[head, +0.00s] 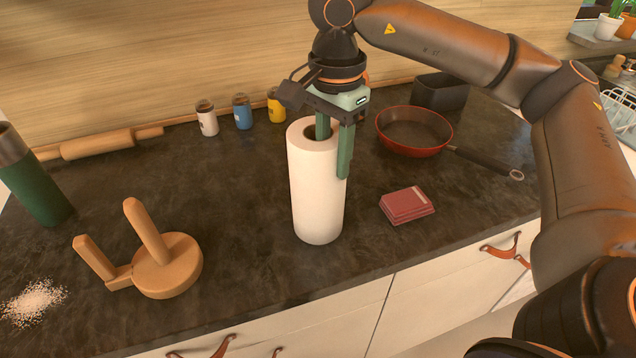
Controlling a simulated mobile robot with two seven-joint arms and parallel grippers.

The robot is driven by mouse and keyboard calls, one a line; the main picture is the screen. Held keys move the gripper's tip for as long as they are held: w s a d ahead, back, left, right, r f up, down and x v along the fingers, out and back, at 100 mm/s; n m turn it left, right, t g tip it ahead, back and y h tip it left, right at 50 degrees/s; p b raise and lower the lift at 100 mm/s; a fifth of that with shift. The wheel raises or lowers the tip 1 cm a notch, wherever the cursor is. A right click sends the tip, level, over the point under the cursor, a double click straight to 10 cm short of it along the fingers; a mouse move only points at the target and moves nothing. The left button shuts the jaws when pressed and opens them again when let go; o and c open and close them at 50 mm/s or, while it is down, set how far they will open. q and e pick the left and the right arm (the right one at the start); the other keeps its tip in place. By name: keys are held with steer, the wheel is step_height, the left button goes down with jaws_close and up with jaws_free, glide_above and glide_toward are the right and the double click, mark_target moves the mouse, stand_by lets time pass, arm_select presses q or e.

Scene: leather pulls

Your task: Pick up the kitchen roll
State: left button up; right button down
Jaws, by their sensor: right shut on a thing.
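The kitchen roll (315,200) is a white upright cylinder near the middle of the dark counter in the head view. My right gripper (334,150) is above it, pointing down, and is shut on the roll's wall at the top right. One green finger goes into the hollow core and the other lies against the outer side. The roll's bottom appears at or close to the counter; I cannot tell whether it touches. My left gripper is not in view.
A green bottle (35,185) is far left. Small jars (242,112) and a rolling pin (98,144) line the back.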

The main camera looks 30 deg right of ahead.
mark_target(332, 141)
steer(key=shift+r, duration=0.2)
steer(key=shift+r, duration=0.25)
step_height(332, 141, up, 2)
steer(key=shift+a+r, duration=0.1)
steer(key=shift+r, duration=0.15)
steer(key=s+a+r, duration=0.4)
steer(key=a+r, duration=0.5)
steer(key=a, duration=0.4)
steer(key=shift+a+r+p, duration=0.15)
steer(key=shift+r+p, duration=0.15)
steer(key=shift+r, duration=0.05)
